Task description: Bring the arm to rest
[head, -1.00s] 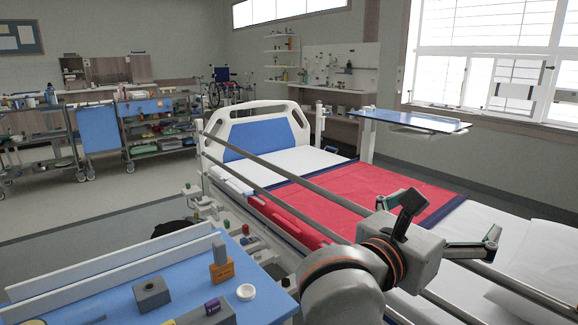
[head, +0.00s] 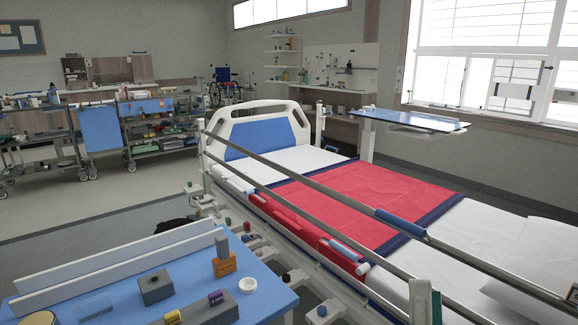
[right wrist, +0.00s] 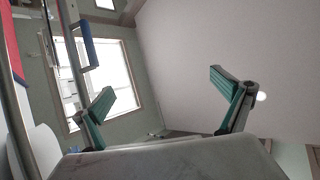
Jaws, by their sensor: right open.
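In the right wrist view my right gripper (right wrist: 163,92) is open, its two green-padded fingers spread wide with nothing between them. My left gripper is in neither view.
The bed's side rail (head: 330,182) carries a blue sleeve (head: 400,222); the rail also shows left in the wrist view (right wrist: 72,65). A blue table (head: 110,300) at lower left holds small blocks and a white ring (head: 248,285).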

